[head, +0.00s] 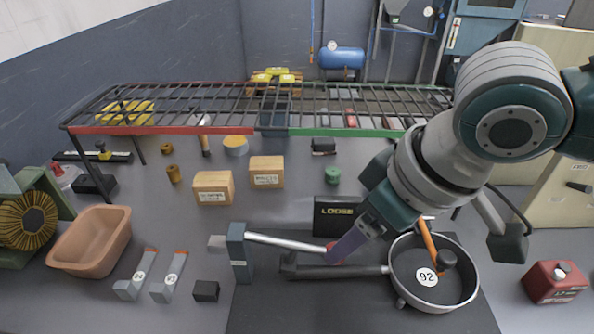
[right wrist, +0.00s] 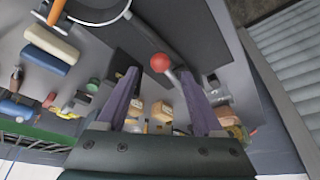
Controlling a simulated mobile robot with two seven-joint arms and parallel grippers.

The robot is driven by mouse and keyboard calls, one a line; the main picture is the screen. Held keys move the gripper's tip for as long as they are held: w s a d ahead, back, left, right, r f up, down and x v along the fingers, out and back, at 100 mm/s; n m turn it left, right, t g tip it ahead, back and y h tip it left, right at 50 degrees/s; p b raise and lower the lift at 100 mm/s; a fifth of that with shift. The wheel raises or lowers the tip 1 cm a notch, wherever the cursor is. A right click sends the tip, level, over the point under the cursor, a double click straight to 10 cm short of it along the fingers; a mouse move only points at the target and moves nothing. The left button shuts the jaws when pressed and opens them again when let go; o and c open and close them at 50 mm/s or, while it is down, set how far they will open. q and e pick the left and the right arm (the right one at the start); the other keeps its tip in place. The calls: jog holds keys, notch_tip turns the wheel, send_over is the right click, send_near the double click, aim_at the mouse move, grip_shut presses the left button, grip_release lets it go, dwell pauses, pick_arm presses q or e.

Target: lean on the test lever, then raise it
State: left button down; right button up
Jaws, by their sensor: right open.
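The test lever (head: 285,242) is a silver rod running almost level from a dark grey post (head: 238,252) to a red ball knob. My right gripper (head: 343,247), with purple fingers, is at the knob end and partly covers the knob in the head view. In the right wrist view the red knob (right wrist: 160,62) lies between the tips of the two spread fingers (right wrist: 160,76), with a visible gap on both sides. The gripper is open. My left gripper is not in view.
A grey pan (head: 458,294) marked 92 sits close right, holding an orange-handled tool (head: 430,243); its handle (head: 335,272) runs below the lever. A wire rack (head: 210,128) spans the back. A brown tub (head: 90,240) is left.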

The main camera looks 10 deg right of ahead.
jog(key=x, duration=0.5)
jog(key=shift+a+b, duration=0.1)
jog(key=shift+b, duration=0.3)
grip_shut()
dwell(1.0)
